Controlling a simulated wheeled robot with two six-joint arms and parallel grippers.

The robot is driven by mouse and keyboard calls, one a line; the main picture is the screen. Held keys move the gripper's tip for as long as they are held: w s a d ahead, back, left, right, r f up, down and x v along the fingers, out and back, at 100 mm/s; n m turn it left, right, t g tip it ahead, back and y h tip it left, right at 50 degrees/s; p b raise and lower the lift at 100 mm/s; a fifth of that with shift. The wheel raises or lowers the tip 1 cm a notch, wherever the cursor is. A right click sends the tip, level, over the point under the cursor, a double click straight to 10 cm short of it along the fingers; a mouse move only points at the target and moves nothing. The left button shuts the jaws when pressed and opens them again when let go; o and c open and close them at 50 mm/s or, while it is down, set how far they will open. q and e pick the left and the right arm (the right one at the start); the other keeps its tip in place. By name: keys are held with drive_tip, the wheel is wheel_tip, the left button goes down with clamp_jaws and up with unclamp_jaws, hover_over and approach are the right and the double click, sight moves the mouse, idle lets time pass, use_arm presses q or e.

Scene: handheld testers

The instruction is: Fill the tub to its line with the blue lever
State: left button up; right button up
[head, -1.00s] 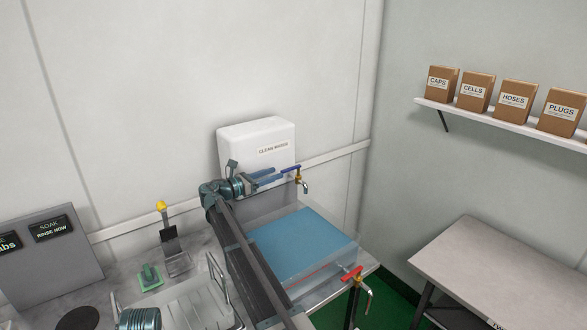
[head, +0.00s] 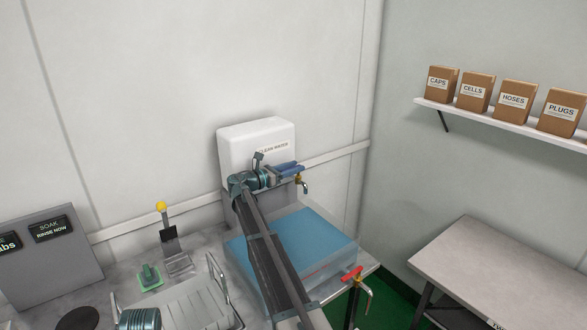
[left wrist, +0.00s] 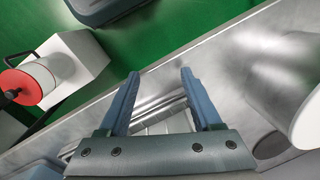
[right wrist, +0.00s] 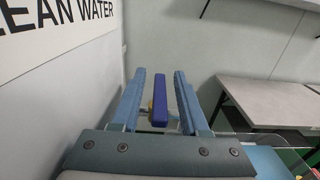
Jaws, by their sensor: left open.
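The blue lever (right wrist: 150,98) sits between the two fingers of my right gripper (right wrist: 160,100) in the right wrist view, with a gap to the right finger. In the head view my right gripper (head: 298,168) hides the lever above the spout (head: 305,187) of the clean water tank (head: 240,140). The clear tub (head: 352,258) below holds blue water (head: 305,235). A faint red line shows on its front wall, partly hidden by my arm. My left gripper (left wrist: 155,75) is open and empty near the counter.
A red-handled tap (head: 352,274) is at the tub's front. A yellow-knobbed lever (head: 161,207), a green item (head: 149,277) and a drying rack (head: 195,295) are on the left. A bare table (head: 485,260) and a shelf of boxes (head: 500,112) are on the right.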

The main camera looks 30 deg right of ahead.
clamp_jaws()
idle(1.2)
